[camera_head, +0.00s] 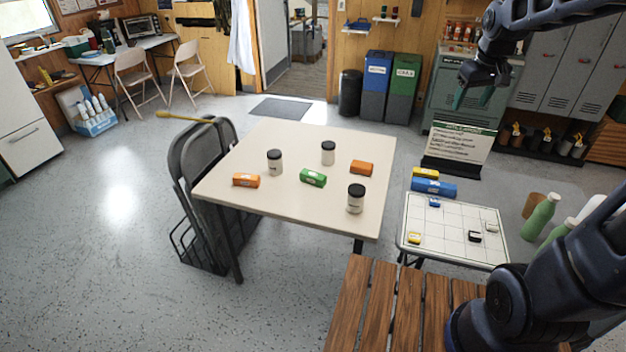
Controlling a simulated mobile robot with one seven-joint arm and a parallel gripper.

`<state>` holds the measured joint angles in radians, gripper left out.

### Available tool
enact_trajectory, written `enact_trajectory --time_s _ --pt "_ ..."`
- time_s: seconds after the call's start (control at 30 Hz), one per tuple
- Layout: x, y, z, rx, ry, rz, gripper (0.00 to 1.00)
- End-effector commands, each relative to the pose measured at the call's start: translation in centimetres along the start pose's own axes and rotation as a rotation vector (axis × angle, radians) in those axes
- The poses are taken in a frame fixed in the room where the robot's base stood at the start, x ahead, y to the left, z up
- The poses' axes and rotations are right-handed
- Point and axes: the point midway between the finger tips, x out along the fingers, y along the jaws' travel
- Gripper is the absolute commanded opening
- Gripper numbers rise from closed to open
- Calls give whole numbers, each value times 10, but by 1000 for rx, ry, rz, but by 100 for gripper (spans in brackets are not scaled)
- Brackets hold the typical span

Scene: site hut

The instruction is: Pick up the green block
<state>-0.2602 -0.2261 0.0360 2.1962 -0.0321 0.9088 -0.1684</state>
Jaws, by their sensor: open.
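The green block (313,177) lies on the cream-topped table (290,136), near the middle of its front half. It has a small pale label. My gripper (473,98) is at the upper right, raised in front of the grey-green cabinet, well to the right of the table and apart from the block. Its dark fingers point down and look empty. Nothing hides the block.
Around the block stand dark-lidded jars (275,162), (328,153) and (355,199). Orange blocks (246,180) and (361,168) lie to either side. Folded chairs (190,158) lean at the table's left. A gridded side table (455,246) and slatted bench (378,300) stand at right.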

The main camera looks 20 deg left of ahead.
Motion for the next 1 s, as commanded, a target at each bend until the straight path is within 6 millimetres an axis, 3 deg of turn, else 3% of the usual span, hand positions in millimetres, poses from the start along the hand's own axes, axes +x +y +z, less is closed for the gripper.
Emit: enact_trajectory --time_s 0.2,0.5,0.77,1.0 --pt "36 -31 -60 -129 -34 -26 62" --pt "95 -88 -131 -304 -72 -60 62" --pt "156 -151 -179 -454 -105 -90 62" --pt "221 -219 -210 -591 -133 -120 62"
